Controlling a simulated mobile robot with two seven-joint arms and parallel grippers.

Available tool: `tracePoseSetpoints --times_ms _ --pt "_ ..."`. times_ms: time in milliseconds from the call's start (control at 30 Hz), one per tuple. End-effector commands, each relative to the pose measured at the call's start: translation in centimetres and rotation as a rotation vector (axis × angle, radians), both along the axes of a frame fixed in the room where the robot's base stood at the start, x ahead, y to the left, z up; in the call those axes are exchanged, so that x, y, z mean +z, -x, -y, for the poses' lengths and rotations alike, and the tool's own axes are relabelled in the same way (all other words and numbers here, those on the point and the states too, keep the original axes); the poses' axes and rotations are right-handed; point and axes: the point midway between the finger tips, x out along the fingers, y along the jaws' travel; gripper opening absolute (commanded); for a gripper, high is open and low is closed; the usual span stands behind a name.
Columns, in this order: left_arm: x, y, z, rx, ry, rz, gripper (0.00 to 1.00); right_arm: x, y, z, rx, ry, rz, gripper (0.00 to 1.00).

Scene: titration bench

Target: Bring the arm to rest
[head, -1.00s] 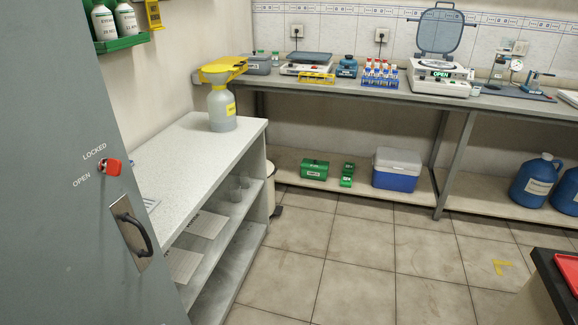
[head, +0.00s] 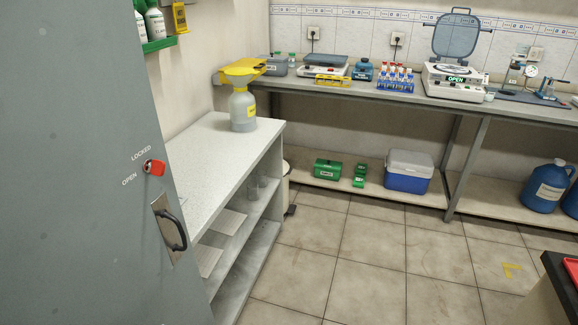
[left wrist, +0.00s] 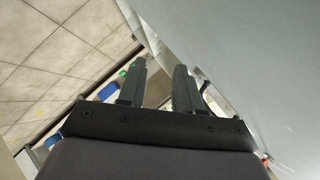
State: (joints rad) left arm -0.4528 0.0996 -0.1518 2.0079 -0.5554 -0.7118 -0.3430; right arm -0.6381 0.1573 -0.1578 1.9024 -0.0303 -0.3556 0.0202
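My left gripper (left wrist: 160,72) shows in the left wrist view, with its two dark fingers apart and nothing visible between them. A smooth grey surface (left wrist: 240,50) lies to the right of the fingers in that view. Neither of my arms shows in the head view. My right gripper is in no view.
A grey door (head: 70,150) with a dark handle (head: 169,228) and a red latch (head: 154,167) fills the left. A white shelf unit (head: 205,145) carries a yellow-topped bottle (head: 243,108). A long bench (head: 410,101) runs along the back. The tiled floor (head: 380,250) is clear in the middle.

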Motion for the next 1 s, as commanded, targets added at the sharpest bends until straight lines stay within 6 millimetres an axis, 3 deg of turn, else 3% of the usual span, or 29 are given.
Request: tracePoseSetpoints --times_ms 200,467,800,1000 --pt "-1.7 2.0 0.9 0.02 0.084 -0.024 0.34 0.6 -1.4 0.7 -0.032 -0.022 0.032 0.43" --pt "-2.7 3.2 1.7 0.033 0.16 -0.035 0.34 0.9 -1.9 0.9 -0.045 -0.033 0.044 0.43" --pt "-4.7 6.3 5.8 0.123 0.698 -0.018 0.34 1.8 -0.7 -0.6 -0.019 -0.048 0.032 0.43" --pt "-4.7 7.0 6.5 0.172 0.853 -0.005 0.34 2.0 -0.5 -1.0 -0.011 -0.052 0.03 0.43"
